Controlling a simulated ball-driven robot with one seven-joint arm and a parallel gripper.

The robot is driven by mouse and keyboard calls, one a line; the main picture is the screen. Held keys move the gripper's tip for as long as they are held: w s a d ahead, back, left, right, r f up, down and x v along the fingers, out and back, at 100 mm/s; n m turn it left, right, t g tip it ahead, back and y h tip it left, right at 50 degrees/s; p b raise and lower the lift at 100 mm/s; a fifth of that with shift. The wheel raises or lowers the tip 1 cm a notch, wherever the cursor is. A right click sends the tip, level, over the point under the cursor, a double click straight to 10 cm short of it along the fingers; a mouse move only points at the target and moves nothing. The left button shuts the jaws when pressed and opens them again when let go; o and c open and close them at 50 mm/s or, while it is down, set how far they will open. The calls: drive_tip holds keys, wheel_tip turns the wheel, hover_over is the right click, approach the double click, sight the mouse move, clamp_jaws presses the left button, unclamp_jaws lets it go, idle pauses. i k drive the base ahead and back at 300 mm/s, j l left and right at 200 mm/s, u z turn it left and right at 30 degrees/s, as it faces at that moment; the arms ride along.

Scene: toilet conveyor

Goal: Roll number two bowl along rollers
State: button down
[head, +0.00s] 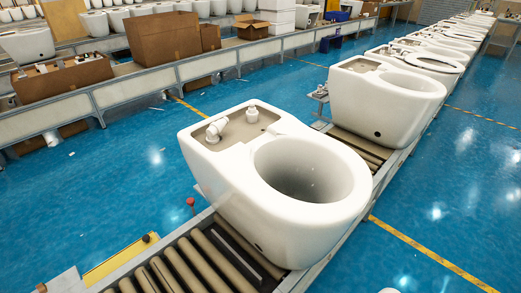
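A large white toilet bowl (285,225) sits upright on the roller conveyor in the centre of the head view. White fittings (233,122) lie on its brown-lined rear deck. A second white bowl (372,110) stands behind it on the same line, with a gap of bare rollers between them. I see no readable number on either bowl, so I cannot tell which is number two. Brown rollers (197,262) show bare in front of the nearest bowl. My gripper is not in view.
More white bowls (428,62) continue up the line. A red-knobbed lever (190,202) and a yellow plate (120,260) are at the conveyor's left side. Cardboard boxes (163,38) stand on a parallel bench. Blue floor (450,200) is clear to the right.

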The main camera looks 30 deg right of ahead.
sight(292, 190)
drive_tip(key=i+l+u, duration=0.8)
drive_tip(key=i+j, duration=0.05)
